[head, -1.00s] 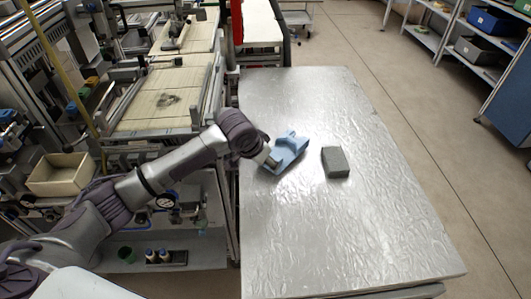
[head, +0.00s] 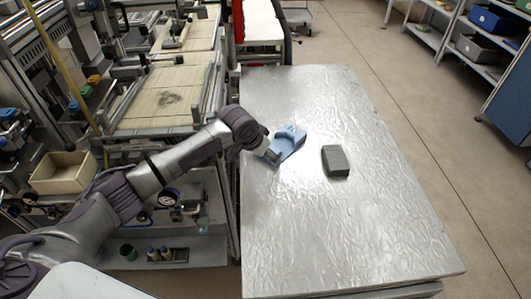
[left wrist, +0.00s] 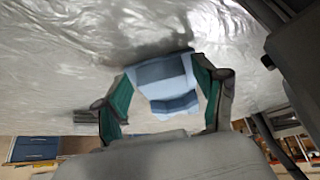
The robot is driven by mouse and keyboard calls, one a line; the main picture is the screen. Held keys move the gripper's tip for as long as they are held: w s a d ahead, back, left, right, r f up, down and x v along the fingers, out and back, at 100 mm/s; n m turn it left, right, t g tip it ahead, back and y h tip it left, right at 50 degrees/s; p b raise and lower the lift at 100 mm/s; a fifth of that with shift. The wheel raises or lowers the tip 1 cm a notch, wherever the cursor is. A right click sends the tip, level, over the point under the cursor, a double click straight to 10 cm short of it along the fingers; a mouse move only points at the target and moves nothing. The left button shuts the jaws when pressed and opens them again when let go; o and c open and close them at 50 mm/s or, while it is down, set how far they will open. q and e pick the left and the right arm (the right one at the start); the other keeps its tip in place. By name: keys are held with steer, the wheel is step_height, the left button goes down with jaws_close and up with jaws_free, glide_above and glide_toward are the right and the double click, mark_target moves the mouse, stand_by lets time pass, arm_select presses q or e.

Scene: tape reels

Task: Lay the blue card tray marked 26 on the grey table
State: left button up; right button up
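The blue card tray (head: 291,146) is over the left rear part of the grey table (head: 350,220). Its number cannot be read. My left gripper (head: 267,153) reaches it from the left in the head view. In the left wrist view the green-padded fingers of the left gripper (left wrist: 163,88) stand on both sides of the blue tray (left wrist: 162,82), and their tips meet its side edges. A dark shadow lies on the table along the tray's far edge. Whether the tray's underside touches the table cannot be told. My right gripper is in neither view.
A dark grey block (head: 335,160) lies on the table to the right of the tray. The table's front and right parts are clear. Work benches with machinery and a cream bin (head: 62,173) stand to the left. Shelves with bins are at the far right.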

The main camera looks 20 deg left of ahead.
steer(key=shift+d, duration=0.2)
arm_select(q)
steer(key=shift+r, duration=0.1)
steer(key=shift+s+r, duration=0.1)
steer(key=shift+r, duration=0.2)
steer(key=v, duration=1.1)
steer(key=shift+s+r, duration=0.15)
steer(key=shift+r, duration=0.1)
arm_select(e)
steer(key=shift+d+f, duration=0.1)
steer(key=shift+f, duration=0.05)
arm_select(q)
steer(key=shift+a, duration=0.15)
